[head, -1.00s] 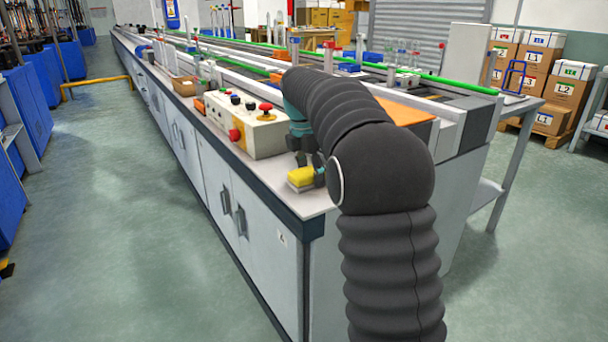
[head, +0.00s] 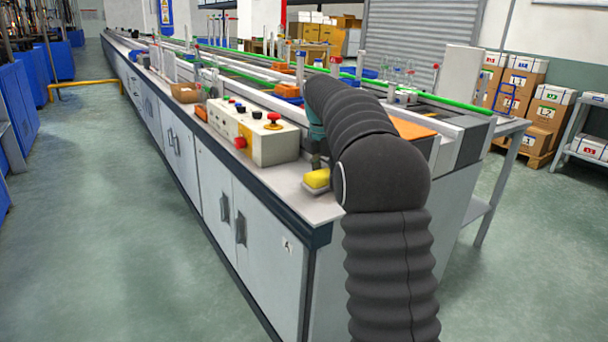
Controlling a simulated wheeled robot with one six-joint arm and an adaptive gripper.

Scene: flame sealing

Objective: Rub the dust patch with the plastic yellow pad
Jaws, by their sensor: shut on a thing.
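The yellow pad (head: 317,179) is at the near end of the bench top, in front of the control box. It has a paler underside and sits at or just above the grey surface; I cannot tell whether it touches. My gripper (head: 318,164) is shut on the pad from above and is mostly hidden behind my own dark arm. A greyish area shows on the bench top (head: 287,181) by the pad, but I cannot make out a distinct dust patch.
A control box (head: 272,145) with a red button stands just behind and left of the pad. An orange panel (head: 412,130) lies to the right, behind my arm. The bench's front edge is close to the pad. Open floor lies on the left.

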